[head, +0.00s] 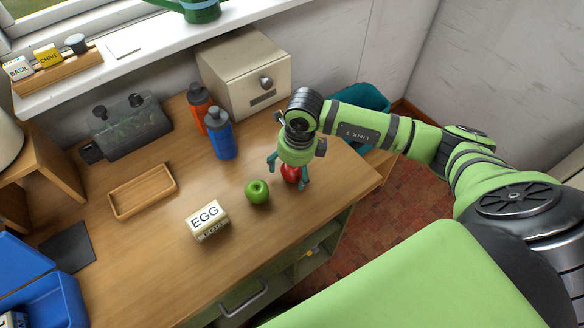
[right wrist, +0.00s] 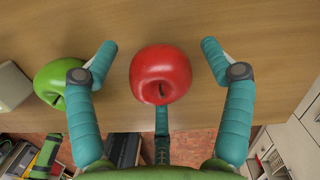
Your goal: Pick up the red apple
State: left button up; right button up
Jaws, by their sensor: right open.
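The red apple (head: 290,173) sits on the wooden table near its front right edge, partly hidden by my right gripper in the head view. In the right wrist view the red apple (right wrist: 161,74) lies between the spread teal fingers, with a gap on both sides. My right gripper (head: 288,172) is open above and around it, pointing down. Its fingers also show in the right wrist view (right wrist: 160,55). My left gripper is not in view.
A green apple (head: 257,191) stands close to the left of the gripper, with an egg box (head: 207,220) beyond it. Blue (head: 220,134) and orange (head: 199,104) bottles and a beige box (head: 244,70) stand behind. A wooden tray (head: 143,190) lies left.

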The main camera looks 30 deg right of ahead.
jog(key=c, duration=1.3)
jog(key=shift+r, duration=0.1)
